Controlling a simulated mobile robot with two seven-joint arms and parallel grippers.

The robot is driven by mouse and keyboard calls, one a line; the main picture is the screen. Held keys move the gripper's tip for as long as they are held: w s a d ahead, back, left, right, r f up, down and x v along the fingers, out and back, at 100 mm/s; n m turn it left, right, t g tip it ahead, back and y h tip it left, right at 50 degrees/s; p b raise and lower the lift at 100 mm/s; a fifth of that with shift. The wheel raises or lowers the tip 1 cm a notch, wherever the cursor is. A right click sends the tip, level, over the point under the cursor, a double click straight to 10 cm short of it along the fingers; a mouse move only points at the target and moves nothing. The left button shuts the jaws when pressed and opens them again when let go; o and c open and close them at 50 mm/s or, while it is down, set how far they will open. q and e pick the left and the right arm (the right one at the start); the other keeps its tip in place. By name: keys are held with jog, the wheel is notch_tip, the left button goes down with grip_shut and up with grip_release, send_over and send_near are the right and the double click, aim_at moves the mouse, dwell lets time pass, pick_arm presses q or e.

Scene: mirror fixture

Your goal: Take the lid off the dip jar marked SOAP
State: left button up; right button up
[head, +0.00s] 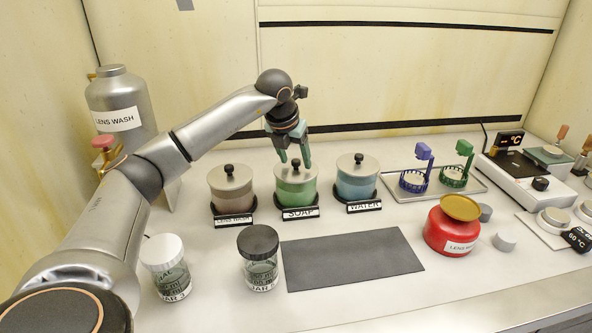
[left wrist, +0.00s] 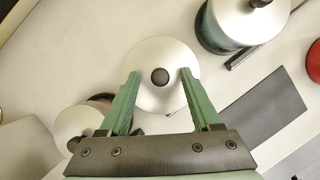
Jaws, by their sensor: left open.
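The SOAP jar (head: 296,189) holds green liquid and stands in a black labelled holder between two other jars. Its silver lid (head: 288,172) is on, with a black knob (head: 296,163) in the middle. My left gripper (head: 294,162) points down over this lid, with its green fingers open. In the left wrist view, the lid (left wrist: 163,50) is seen from above, and its knob (left wrist: 159,76) lies between the two open fingers (left wrist: 160,78). The fingers do not appear to touch the knob. My right gripper is not in view.
The lidded LENS WASH jar (head: 230,197) stands left of SOAP, and the lidded WATER jar (head: 357,186) stands right. A dark mat (head: 350,258), a black-capped jar (head: 259,270), a white-capped jar (head: 166,275) and a red container (head: 451,232) are in front. A tray (head: 478,187) holds two baskets.

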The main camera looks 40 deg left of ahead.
pick_arm(q)
jog(key=shift+f, duration=0.1)
jog(key=shift+c, duration=0.2)
grip_shut()
dwell(0.4)
